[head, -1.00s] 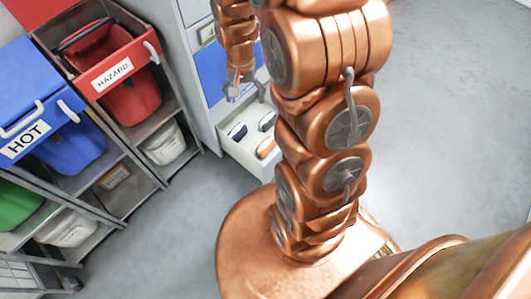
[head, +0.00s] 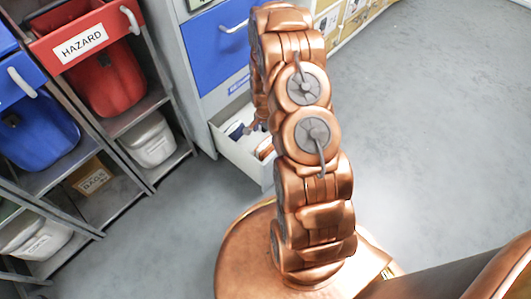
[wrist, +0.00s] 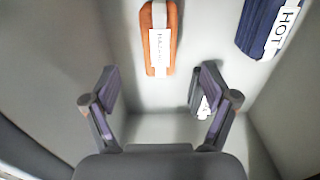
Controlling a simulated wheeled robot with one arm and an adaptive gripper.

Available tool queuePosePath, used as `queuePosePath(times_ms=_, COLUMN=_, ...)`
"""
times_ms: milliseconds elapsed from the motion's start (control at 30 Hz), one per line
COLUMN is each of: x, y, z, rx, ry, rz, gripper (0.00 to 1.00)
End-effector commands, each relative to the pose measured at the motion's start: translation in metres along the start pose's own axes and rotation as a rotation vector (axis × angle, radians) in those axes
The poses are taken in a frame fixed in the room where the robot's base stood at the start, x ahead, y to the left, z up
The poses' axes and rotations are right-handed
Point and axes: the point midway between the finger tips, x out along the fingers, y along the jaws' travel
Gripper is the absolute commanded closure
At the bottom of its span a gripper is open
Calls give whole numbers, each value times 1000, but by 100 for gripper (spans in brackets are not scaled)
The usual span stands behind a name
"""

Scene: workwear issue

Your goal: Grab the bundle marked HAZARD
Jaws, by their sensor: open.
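An orange bundle (wrist: 173,40) with a white band and label lies in the open drawer, at the top centre of the wrist view. Its label print is small and blurred, and looks like HAZARD. A navy bundle (wrist: 262,28) labelled HOT lies at the upper right. A grey bundle (wrist: 196,84) with a white label sits lower, partly hidden by my right finger. My gripper (wrist: 158,76) is open and empty, its fingertips apart on either side of the orange bundle's lower end in the picture. In the head view my arm hides most of the drawer's contents.
The white drawer (head: 237,160) stands open below a blue drawer front (head: 216,45), its walls close around my gripper. At left a shelf rack holds a red HAZARD bin (head: 106,82), a blue bin (head: 40,130) and white tubs (head: 151,140). The floor at right is clear.

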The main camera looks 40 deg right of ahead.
Motion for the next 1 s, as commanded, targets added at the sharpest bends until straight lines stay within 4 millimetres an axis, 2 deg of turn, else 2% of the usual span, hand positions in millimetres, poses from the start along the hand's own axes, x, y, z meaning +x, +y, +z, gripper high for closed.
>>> queuePosePath(times_ms=33, x=10, y=0, z=-2, rx=9, ry=1, rz=-2, gripper=15)
queuePosePath(times_ms=300, x=36, y=2, z=-3, rx=22, ry=1, rz=-1, gripper=15)
queuePosePath(times_ms=567, x=54, y=2, z=-3, rx=22, ry=0, rz=-1, gripper=15)
queuePosePath(times_ms=833, x=90, y=1, z=-3, rx=21, ry=-1, rz=0, gripper=15)
queuePosePath(times_ms=1000, x=94, y=1, z=-3, rx=21, ry=0, rz=0, gripper=15)
